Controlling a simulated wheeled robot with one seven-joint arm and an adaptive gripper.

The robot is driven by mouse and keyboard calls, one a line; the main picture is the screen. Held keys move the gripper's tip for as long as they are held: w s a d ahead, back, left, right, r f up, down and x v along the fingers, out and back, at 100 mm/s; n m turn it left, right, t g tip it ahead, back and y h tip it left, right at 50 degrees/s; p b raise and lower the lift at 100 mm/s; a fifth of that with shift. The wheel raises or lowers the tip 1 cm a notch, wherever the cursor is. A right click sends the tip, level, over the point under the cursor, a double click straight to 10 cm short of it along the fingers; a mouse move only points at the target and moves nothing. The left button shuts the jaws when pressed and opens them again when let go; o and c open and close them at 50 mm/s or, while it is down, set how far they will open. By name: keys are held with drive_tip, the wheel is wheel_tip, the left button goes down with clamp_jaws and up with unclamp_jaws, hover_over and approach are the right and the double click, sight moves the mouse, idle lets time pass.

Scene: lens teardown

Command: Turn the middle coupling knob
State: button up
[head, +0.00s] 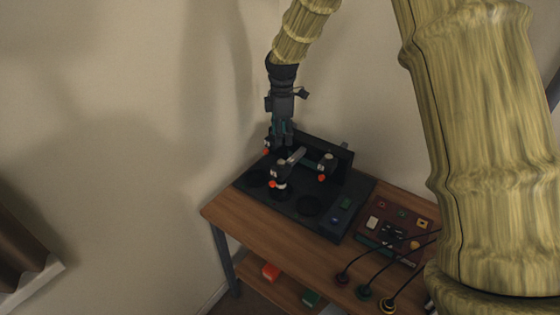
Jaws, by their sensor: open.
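A dark flat fixture (305,230) lies on the left part of a wooden table. On it stand dark knob-like parts with orange marks: one at the front (280,172), one to the right (328,163), and one at the back left (267,148), partly behind my gripper. Which of them is the middle coupling knob I cannot tell for sure. A pale grey bar (296,156) shows beside the front part. My gripper (282,142) points down over the back of the fixture, open, with nothing visible in it. Whether its fingertips touch or surround a part is too small to tell.
A dark upright panel (335,150) stands at the back of the fixture. A brown board with small parts (405,212) is to the right. Several cabled plugs (365,292) lie at the front right. A red block (270,271) sits on the lower shelf of the wooden table (245,222).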

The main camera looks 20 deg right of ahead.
sight(282, 161)
drive_tip(key=shift+f+p, duration=1.75)
drive_tip(key=shift+f, duration=3.65)
drive_tip(key=c, duration=1)
